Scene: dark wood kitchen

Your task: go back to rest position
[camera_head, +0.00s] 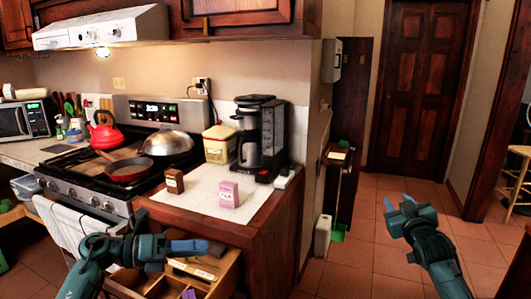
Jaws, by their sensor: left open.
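My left gripper (195,247) is teal with blue fingers and points right. It is in front of the counter corner, over the open wooden drawer (226,268), and holds nothing that I can see. My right gripper (399,202) is raised over the tiled floor at the right. Its two blue fingertips show apart with nothing between them.
The drawer juts out under the white-tiled counter (205,200), with items inside. A pink box (229,194), a brown box (174,181) and a coffee maker (259,134) stand on the counter. The stove (84,187) is left. The floor (365,256) is clear at right.

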